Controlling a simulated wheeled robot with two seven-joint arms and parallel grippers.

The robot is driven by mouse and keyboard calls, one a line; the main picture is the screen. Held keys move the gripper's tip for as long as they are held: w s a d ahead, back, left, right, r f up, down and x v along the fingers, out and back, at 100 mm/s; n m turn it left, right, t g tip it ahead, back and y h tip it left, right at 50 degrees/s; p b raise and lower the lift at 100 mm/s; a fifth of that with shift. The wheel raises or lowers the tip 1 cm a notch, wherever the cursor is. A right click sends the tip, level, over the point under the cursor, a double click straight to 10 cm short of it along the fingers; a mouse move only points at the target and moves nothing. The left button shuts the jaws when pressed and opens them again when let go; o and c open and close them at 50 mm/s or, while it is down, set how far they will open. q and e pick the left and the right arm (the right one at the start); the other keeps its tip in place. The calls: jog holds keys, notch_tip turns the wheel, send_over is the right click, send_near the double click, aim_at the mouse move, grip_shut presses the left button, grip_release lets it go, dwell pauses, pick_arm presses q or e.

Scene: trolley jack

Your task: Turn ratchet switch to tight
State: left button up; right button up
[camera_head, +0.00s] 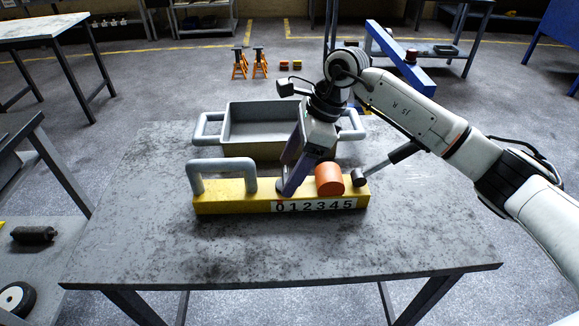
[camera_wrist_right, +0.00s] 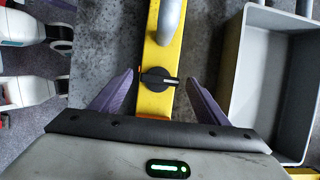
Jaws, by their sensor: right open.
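The yellow tool body (camera_head: 235,195) lies on the grey table, with a grey loop handle (camera_head: 222,165) at its left, an orange cylinder (camera_head: 329,179) and a strip numbered 0 to 5 (camera_head: 314,206). The right wrist view shows a small black switch (camera_wrist_right: 157,79) on the yellow bar (camera_wrist_right: 150,103), lying crosswise to it. My right gripper (camera_head: 288,187) points down over the bar, left of the orange cylinder. In the wrist view its open purple fingers (camera_wrist_right: 160,78) stand on either side of the switch, apart from it. My left gripper is out of view.
A grey open tray (camera_head: 227,126) with side handles stands behind the tool. A dark lever with a grey grip (camera_head: 390,160) sticks out at the tool's right, under my right arm. The table's front (camera_head: 280,255) is clear.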

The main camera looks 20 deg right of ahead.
jog(key=shift+a+f, duration=0.1)
jog(key=shift+f, duration=0.15)
jog(key=c, duration=1)
jog(key=shift+c, duration=0.2)
